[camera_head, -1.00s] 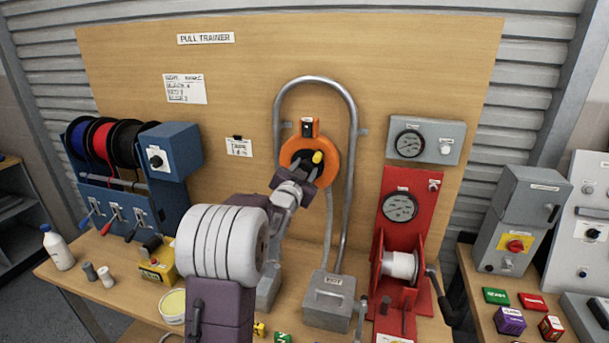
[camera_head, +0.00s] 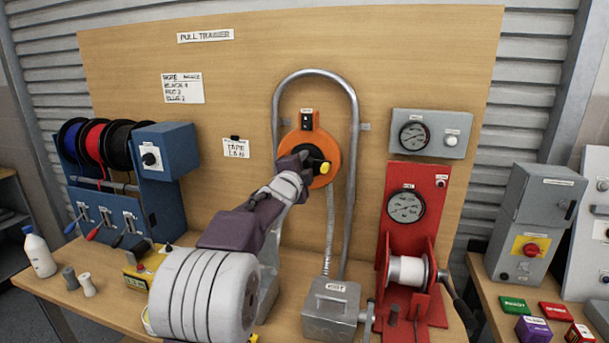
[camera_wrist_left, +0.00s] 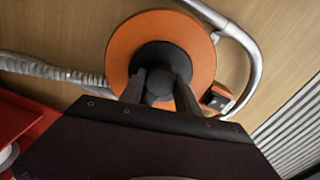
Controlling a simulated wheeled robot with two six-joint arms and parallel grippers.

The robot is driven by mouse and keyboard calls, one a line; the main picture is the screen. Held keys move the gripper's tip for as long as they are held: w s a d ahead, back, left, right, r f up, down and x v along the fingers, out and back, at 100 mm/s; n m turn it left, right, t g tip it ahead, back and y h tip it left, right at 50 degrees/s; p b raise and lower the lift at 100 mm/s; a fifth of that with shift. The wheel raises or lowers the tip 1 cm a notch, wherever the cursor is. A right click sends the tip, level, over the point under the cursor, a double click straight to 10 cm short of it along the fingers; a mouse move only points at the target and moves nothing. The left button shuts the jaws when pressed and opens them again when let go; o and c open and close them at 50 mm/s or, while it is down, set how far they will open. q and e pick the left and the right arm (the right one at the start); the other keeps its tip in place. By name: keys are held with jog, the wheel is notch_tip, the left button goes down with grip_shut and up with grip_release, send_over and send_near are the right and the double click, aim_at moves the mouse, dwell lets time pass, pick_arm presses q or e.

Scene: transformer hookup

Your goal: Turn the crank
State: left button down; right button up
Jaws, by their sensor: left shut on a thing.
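An orange round reel (camera_head: 325,148) with a dark hub is mounted on the wooden board, inside a bent grey pipe. A yellow knob (camera_head: 325,168) shows on the hub's lower right, just beyond my gripper. My left gripper (camera_head: 303,167) reaches up to the hub from the lower left. In the left wrist view, its two dark fingers (camera_wrist_left: 159,88) are closed around a dark round crank part at the centre of the orange reel (camera_wrist_left: 122,62). The fingers and wrist hide part of the hub. My right gripper is not in view.
A red winch stand (camera_head: 410,183) with a gauge, spool and side handle stands right of the reel. A grey box (camera_head: 330,310) sits below. Blue spool rack (camera_head: 170,190) and white bottle (camera_head: 39,255) are at left. The grey pipe (camera_head: 352,130) closely surrounds the reel.

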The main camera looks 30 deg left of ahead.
pick_arm(q)
jog(key=shift+f+m+b, duration=0.2)
jog(key=shift+m+b, duration=0.5)
jog(key=shift+m, duration=0.4)
jog(key=c, duration=0.9)
grip_release()
jog(key=shift+r, duration=0.1)
jog(key=shift+s, duration=0.1)
jog(key=v, duration=0.9)
jog(key=shift+b, duration=0.4)
